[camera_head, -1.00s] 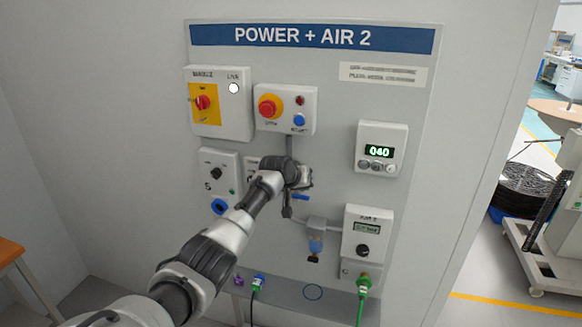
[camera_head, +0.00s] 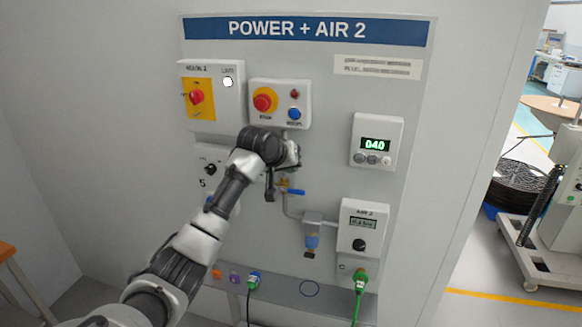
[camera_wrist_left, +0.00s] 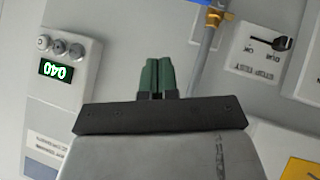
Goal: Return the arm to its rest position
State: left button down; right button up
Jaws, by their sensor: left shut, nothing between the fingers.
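My left arm (camera_head: 205,240) reaches up from the lower left in the head view. Its wrist (camera_head: 262,145) is bent in front of the panel (camera_head: 420,110), just below the red stop button box. The left gripper shows in the left wrist view (camera_wrist_left: 157,78), with its two green fingertips together and nothing between them. In the head view the fingertips cannot be made out clearly. The arm hides part of the grey switch box at the left. My right gripper is not in view.
A blue-handled valve (camera_head: 293,191) is close to the wrist. A display box (camera_head: 376,145) reads 040, with an AIR 2 box (camera_head: 361,228) below. A ledge (camera_head: 330,302) with hoses crosses the bottom. A floor cart (camera_head: 540,250) stands at right.

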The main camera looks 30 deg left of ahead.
pick_arm(q)
jog(key=shift+f, duration=0.1)
dwell(0.3)
jog(key=s+d+f+m+g+y+b, duration=0.15)
jog(key=s+f, duration=0.25)
jog(key=f, duration=1.4)
jog(key=s+d+f+g+h+b, duration=0.1)
jog(key=s+f+g, duration=0.15)
jog(key=f, duration=1.45)
jog(key=s+d+f+m+g+b, duration=0.1)
jog(key=s+d+f, duration=0.1)
jog(key=s+f, duration=0.7)
jog(key=s+d+f+m, duration=0.1)
jog(key=s+d+f, duration=0.1)
jog(key=s+f, duration=0.7)
jog(key=s+d+f+m+g, duration=0.1)
jog(key=s+d+f, duration=0.2)
jog(key=s, duration=0.9)
jog(key=s+d+f+m+g+b, duration=0.1)
jog(key=s+d+f, duration=0.2)
jog(key=s+f, duration=0.6)
jog(key=s+d+f+m+g+b, duration=0.1)
jog(key=s+f, duration=0.5)
jog(key=s, duration=0.9)
jog(key=shift+d+f+m+g, duration=0.25)
jog(key=shift+d+m+g, duration=0.25)
jog(key=shift+d, duration=0.5)
